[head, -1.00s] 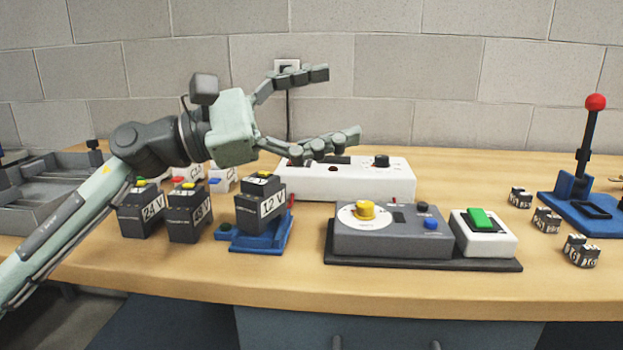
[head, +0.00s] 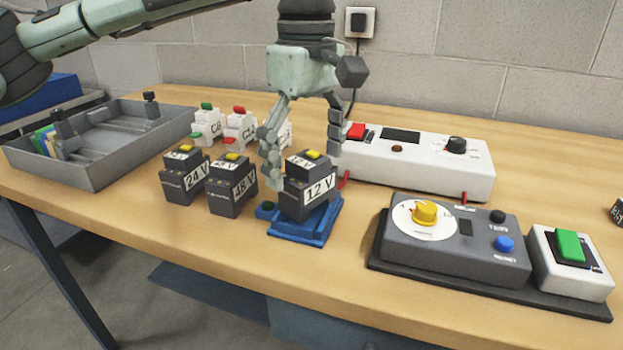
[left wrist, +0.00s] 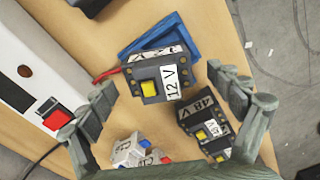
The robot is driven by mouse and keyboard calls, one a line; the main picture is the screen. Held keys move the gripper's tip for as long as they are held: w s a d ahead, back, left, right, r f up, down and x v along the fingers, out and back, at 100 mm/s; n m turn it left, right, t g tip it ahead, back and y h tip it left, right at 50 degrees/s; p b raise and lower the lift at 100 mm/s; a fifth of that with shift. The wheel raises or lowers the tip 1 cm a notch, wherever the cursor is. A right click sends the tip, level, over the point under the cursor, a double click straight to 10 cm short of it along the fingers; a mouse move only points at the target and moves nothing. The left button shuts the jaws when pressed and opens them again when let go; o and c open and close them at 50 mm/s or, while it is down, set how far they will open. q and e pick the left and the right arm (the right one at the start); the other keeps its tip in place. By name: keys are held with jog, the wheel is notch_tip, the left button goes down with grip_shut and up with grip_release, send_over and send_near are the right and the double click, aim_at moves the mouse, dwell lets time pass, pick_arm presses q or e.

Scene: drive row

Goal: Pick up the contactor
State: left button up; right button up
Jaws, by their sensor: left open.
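A dark block labelled 12 V (head: 308,188), with a yellow button on top, sits upright on a blue base (head: 305,224); it looks like a contactor. Similar blocks labelled 24 V (head: 184,178) and 48 V (head: 232,187) stand to its left. My left gripper (head: 306,166) points down over the 12 V block, open and empty, one finger on each side. In the left wrist view the 12 V block (left wrist: 150,89) shows beyond and between the spread fingers, and the 48 V block (left wrist: 196,117) is close to one finger. My right gripper is out of view.
White blocks with coloured tops (head: 239,131) stand behind. A white instrument box (head: 430,172) is close to the right finger's side. A grey control box (head: 450,245) and a green-button box (head: 570,262) are right. A grey tray (head: 95,165) is left.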

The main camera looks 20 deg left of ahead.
aim_at(308, 184)
pick_arm(q)
notch_tip(308, 184, down, 4)
jog(key=shift+f, duration=0.1)
jog(key=c, duration=1.7)
